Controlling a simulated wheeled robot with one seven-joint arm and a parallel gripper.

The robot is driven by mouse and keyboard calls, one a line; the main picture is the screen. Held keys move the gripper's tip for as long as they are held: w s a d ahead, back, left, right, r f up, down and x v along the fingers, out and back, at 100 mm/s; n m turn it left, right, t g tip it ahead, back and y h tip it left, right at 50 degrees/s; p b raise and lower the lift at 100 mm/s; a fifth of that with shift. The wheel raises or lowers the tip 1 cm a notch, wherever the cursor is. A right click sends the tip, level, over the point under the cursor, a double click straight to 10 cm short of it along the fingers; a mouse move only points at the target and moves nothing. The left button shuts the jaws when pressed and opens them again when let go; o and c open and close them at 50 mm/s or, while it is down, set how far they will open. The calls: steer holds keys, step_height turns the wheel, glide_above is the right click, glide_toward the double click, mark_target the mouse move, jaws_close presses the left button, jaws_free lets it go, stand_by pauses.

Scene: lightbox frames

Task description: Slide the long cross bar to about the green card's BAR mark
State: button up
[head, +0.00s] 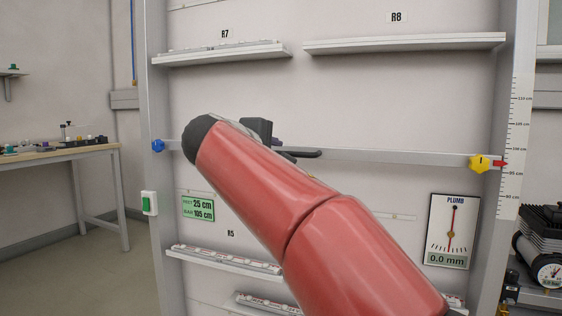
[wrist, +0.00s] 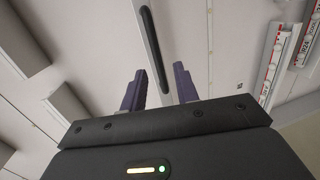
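The long cross bar (head: 400,157) runs level across the frame in the head view, with a black handle (head: 303,152) near its middle. A red pointer (head: 500,164) at its right end stands beside the ruler (head: 515,145). The green card (head: 198,208) reads 25 cm above and BAR 105 cm below. My gripper (head: 266,133) is at the bar beside the handle, partly hidden by my arm. In the wrist view my gripper (wrist: 158,84) is open, its purple fingers apart. The handle (wrist: 153,45) on the bar (wrist: 140,20) lies between and beyond them; contact is unclear.
A blue knob (head: 158,146) and a yellow knob (head: 480,163) sit at the bar's ends. Shelves (head: 405,43) stand above, and a loaded shelf (head: 225,262) below. A plumb gauge (head: 453,230) reads 0.0 mm. A workbench (head: 60,155) is at left.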

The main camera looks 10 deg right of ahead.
steer(key=x, duration=0.7)
steer(key=shift+w+d+r, duration=0.15)
steer(key=shift+w+d, duration=0.05)
steer(key=shift+w, duration=0.25)
jaws_close()
